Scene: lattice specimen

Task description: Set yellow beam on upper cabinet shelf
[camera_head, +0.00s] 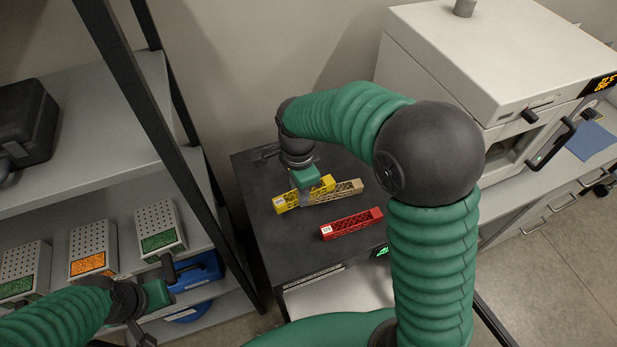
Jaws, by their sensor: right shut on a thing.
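The yellow lattice beam (287,202) is on the black cabinet top (265,235) in the middle, with a white label at its left end. My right gripper (307,190) comes down over its middle and is shut on it, hiding part of it. I cannot tell whether the beam touches the surface. A tan beam (347,189) lies close beside it, and a red beam (352,223) lies nearer to me. My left gripper (160,295) is at the lower left, away from the beams; its jaws are unclear. The upper grey shelf (95,140) is at the left.
A black case (22,122) stands on the upper shelf, with bare shelf to its right. Perforated boxes (158,228) and a blue case (200,272) are lower down. A dark rack post (130,85) stands between shelf and beams. A white oven (490,60) is right.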

